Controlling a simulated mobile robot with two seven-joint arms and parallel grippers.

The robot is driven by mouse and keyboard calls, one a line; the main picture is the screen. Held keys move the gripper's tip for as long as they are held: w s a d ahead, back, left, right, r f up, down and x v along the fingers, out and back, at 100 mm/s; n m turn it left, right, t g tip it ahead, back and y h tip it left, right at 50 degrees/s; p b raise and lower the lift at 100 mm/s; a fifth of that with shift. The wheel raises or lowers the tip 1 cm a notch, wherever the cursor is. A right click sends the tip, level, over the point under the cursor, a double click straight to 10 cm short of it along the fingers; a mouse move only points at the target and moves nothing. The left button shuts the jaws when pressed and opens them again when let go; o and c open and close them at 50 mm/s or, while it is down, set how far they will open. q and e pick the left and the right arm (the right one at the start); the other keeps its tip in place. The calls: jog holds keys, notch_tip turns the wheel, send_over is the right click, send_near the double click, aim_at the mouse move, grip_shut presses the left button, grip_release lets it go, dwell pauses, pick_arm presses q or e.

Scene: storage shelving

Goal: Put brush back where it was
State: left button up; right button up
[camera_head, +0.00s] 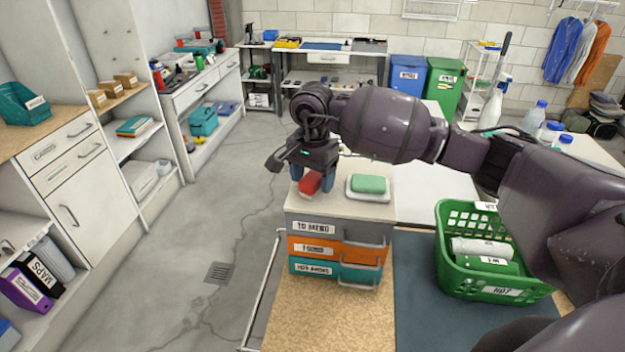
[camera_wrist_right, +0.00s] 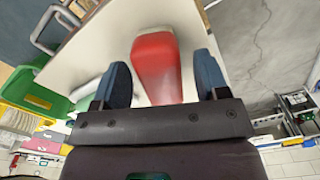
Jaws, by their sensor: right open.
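A red block-like thing, seemingly the brush (camera_head: 311,183), is on or just above the pale top of a small drawer unit (camera_head: 309,228). In the right wrist view the red brush (camera_wrist_right: 156,68) lies between the open fingers (camera_wrist_right: 162,78), with a gap on both sides. Whether it touches the top is hard to tell. My left gripper is not in view.
A green sponge or soap (camera_head: 368,184) sits on a white dish (camera_head: 372,196) just right of the brush. A green basket (camera_head: 490,289) with rolled towels stands to the right, partly behind my arm. Shelving (camera_head: 75,180) lines the left; the floor (camera_head: 205,225) between is clear.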

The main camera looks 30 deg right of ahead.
aim_at(313, 177)
notch_tip(313, 177, up, 11)
jog(key=b, duration=0.1)
dwell(0.3)
jog(key=shift+s, duration=0.1)
dwell(0.4)
